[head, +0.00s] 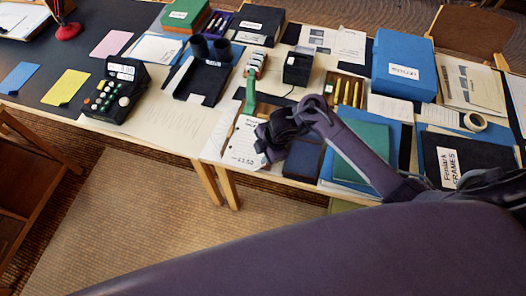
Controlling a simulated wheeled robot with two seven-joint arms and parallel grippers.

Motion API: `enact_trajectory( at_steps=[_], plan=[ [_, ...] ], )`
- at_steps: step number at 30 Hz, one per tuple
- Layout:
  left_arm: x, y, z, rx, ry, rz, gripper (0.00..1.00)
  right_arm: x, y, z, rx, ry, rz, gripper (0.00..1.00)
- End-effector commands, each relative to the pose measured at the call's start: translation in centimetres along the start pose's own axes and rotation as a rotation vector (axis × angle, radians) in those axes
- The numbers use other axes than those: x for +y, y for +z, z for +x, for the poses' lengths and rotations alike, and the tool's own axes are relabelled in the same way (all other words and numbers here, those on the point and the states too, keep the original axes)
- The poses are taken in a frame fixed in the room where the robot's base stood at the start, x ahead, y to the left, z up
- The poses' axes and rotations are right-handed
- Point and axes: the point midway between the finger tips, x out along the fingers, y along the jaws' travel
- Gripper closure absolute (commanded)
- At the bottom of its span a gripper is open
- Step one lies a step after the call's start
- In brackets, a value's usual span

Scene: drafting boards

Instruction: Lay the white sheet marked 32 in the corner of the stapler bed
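My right gripper (264,146) is low over the front edge of the table, beside a white sheet (242,148) with dark print. The fingers are dark and overlap, so whether they are open or hold the sheet's edge cannot be told. No mark 32 can be read on any sheet. A slim green upright piece (249,92) stands at the back of this sheet; whether it belongs to the stapler is unclear. A black flat-bedded device (203,82) with two round posts stands further left. My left gripper is not in view.
A black calculator-like machine (112,92) stands left, near a yellow card (66,87). A dark blue pad (303,160) and teal folder (362,150) lie under or beside my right arm. A blue box (404,62) stands behind.

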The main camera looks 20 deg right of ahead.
Motion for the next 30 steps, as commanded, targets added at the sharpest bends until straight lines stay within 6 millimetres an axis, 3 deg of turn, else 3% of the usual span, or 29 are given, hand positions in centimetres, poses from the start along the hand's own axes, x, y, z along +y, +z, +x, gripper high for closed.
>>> enact_trajectory(
  at_steps=[8, 15, 21, 30],
  plan=[
    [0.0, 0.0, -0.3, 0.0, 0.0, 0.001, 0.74, 0.1, 0.0, -1.0, 0.001, 0.002, -0.002, 0.74],
    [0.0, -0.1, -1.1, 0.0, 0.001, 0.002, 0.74, 0.1, 0.0, -5.2, -0.001, 0.003, -0.003, 0.74],
    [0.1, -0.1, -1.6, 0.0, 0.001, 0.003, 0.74, 0.1, 0.0, -7.5, -0.001, 0.002, -0.001, 0.74],
    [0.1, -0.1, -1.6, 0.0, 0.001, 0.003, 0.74, 0.0, 0.0, -7.8, 0.0, 0.0, 0.0, 0.74]
  ],
)
